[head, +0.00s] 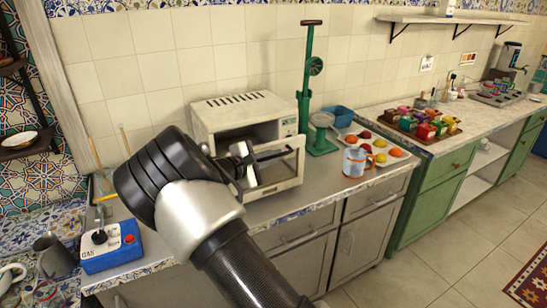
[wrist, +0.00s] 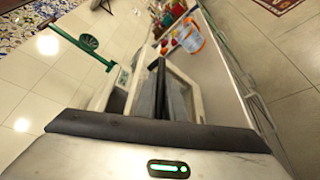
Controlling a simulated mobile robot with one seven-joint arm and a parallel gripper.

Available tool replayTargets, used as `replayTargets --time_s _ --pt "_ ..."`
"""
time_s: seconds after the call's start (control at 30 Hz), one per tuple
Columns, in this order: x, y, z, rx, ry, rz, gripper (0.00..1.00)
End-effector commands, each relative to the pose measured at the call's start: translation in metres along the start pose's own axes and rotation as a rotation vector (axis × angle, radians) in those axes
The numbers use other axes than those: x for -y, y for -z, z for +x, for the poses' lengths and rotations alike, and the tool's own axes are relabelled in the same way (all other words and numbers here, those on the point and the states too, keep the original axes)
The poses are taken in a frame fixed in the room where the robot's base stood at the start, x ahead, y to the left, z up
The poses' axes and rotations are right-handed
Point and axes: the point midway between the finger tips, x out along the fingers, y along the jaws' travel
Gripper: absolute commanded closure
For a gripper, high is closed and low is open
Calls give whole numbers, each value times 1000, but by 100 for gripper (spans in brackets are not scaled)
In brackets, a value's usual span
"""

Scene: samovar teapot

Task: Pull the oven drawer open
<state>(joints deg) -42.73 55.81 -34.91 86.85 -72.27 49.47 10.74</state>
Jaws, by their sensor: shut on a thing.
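The white oven (head: 205,118) stands on the counter against the tiled wall. Its drawer front (head: 290,180), a pale frame around a window, stands out from the body, with a gap behind its top edge. My gripper (head: 243,158) is at the front of the drawer, shut on its dark handle (head: 272,155). The fingertips are small and partly hidden by my wrist. In the wrist view, the dark handle (wrist: 161,78) runs away from my gripper, beside the drawer's pale frame (wrist: 187,78).
A green stand (head: 304,95), a tray of coloured balls (head: 360,138) and an orange-and-clear mug (head: 354,162) are right of the oven. A blue gas box (head: 108,256) is at the front left. The floor (head: 430,265) is clear.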

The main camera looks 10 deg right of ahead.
Motion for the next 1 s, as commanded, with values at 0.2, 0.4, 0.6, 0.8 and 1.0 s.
replayTargets --time_s 0.2,0.4,0.6,0.8,1.0 --pt "0 0 0 0 0 0 83" --pt "0 0 0 0 0 0 83" --pt "0 1 -12 -3 -1 0 83" --pt "-1 2 -52 -5 -1 1 83" --pt "-1 2 -102 -5 -1 1 83"
